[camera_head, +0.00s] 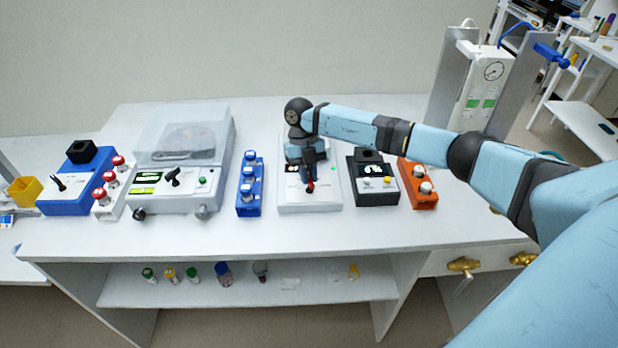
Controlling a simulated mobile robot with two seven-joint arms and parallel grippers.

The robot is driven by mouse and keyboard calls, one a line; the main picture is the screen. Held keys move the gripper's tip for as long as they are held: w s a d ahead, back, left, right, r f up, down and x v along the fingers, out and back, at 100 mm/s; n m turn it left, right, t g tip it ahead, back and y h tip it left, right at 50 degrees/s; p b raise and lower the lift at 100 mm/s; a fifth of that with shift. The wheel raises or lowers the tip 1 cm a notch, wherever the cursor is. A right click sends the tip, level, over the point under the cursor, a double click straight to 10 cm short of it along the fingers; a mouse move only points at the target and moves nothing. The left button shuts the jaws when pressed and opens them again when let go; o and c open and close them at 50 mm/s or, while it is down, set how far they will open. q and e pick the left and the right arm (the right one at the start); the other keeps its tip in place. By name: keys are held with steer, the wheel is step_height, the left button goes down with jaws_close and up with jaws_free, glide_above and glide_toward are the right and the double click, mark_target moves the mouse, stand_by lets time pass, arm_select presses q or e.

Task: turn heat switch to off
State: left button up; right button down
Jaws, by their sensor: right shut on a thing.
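A white flat device (325,198) stands in the middle of the bench, with a small green light on its right side. My right gripper (309,183) reaches down over its front panel and is shut on a small control there, which I take to be the heat switch. A bit of red (310,188) shows at the fingertips. The fingers and wrist hide most of the switch, so its setting cannot be read. My left gripper is out of view.
A blue rack with white-capped vials (249,200) stands left of the device. A black instrument (375,196) and an orange vial rack (420,195) stand close on its right. A clear-lidded centrifuge (184,135) is further left. The bench front is clear.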

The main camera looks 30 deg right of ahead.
steer(key=shift+n+h, duration=0.3)
steer(key=shift+n, duration=0.2)
steer(key=c, duration=1.2)
jaws_free()
steer(key=shift+o, duration=0.2)
steer(key=shift+w+r, duration=0.1)
steer(key=b+v, duration=0.2)
steer(key=v, duration=1.1)
steer(key=shift+r, duration=0.3)
steer(key=shift+w, duration=0.1)
